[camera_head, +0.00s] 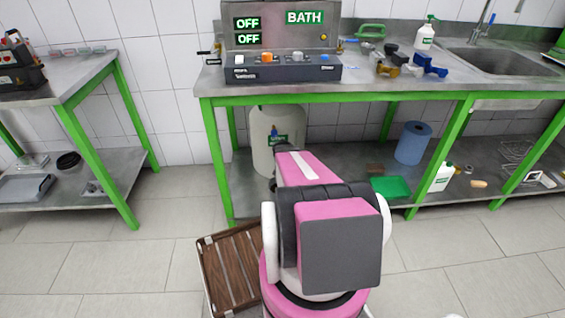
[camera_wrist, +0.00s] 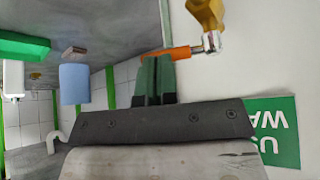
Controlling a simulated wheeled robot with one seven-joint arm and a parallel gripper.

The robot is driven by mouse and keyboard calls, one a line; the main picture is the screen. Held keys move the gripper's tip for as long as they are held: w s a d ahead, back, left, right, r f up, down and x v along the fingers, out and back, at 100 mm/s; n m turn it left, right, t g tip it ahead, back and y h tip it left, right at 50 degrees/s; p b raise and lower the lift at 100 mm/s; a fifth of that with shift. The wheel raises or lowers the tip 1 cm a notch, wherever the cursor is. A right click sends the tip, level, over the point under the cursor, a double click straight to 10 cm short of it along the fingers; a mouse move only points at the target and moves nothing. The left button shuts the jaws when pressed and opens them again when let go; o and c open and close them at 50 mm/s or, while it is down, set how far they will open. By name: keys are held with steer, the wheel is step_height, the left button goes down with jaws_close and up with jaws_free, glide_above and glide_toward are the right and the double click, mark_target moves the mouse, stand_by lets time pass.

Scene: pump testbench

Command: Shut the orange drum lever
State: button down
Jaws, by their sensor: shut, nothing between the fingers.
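The white drum (camera_head: 265,153) stands on the lower shelf of the bench, partly hidden by my arm. In the wrist view the drum's pale wall (camera_wrist: 270,60) fills the right side, with a green label (camera_wrist: 275,128) upside down. The orange lever (camera_wrist: 184,52) runs left from a metal fitting (camera_wrist: 211,42) by a brass-coloured tap part (camera_wrist: 206,12). My gripper (camera_wrist: 157,62) is shut and empty. Its fingertips overlap the left end of the lever in the picture; I cannot tell whether they touch it. In the head view I cannot make out the lever.
A blue roll (camera_head: 413,143), a green tray (camera_head: 390,187) and a white bottle (camera_head: 440,178) stand right of the drum on the lower shelf. A green bench leg (camera_head: 219,165) is close left of the drum. A brown slatted stool (camera_head: 229,268) stands on the floor.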

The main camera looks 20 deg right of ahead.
steer(key=shift+w+a, duration=0.1)
steer(key=shift+w, duration=0.1)
steer(key=shift+w+a, duration=0.4)
steer(key=shift+a, duration=0.05)
stand_by(0.4)
steer(key=s+d+v, duration=0.1)
steer(key=v, duration=1.3)
steer(key=shift+s+d, duration=0.15)
steer(key=shift+d, duration=0.05)
